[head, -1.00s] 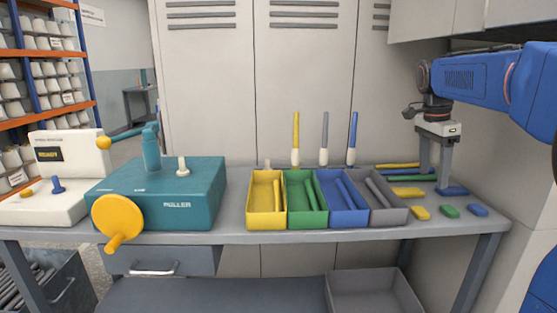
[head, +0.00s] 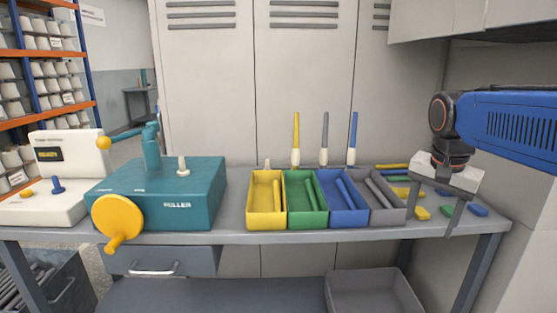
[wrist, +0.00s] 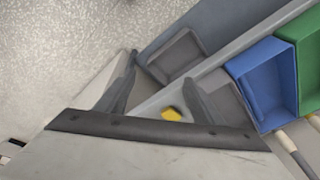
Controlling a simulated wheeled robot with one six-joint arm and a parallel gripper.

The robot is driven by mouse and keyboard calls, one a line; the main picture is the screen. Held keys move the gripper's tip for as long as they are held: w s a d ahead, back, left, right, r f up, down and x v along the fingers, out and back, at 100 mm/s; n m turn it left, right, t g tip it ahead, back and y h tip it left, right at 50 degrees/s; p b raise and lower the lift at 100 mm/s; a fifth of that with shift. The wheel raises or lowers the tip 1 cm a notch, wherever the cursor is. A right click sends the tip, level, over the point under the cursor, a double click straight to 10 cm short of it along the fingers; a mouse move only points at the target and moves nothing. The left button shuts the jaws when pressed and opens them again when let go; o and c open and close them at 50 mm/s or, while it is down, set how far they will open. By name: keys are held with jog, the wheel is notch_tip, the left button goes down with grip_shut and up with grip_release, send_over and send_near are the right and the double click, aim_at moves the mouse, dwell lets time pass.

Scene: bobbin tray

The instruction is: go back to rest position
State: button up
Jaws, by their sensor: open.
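My gripper (head: 432,220) hangs at the right end of the bench in the head view, fingers pointing down, spread apart with nothing between them. The wrist view also shows the two dark fingers of my gripper (wrist: 158,92) apart. A yellow piece (head: 422,213) lies on the bench by the fingers; a yellow piece (wrist: 171,114) also shows in the wrist view. A blue piece (head: 479,210) lies just right of the gripper. The green piece near them is mostly hidden behind a finger.
Yellow (head: 265,222), green (head: 306,220), blue (head: 348,218) and grey (head: 389,215) bins stand mid-bench (head: 230,238), holding rods. Upright bobbins stand behind them. The teal roller machine (head: 200,205) is at left. A grey crate (head: 375,282) sits below. A wall cabinet (head: 475,20) overhangs at upper right.

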jog(key=s+a+f+n+t, duration=0.1)
jog(key=s+a+f+n, duration=0.1)
jog(key=s+f+n, duration=0.2)
jog(key=s+a+f+n+t+y, duration=0.1)
jog(key=s+a+f+n, duration=0.2)
jog(key=s+f, duration=0.7)
jog(key=shift+s+a+n, duration=0.3)
jog(key=shift+s+n, duration=0.6)
jog(key=shift+n, duration=0.3)
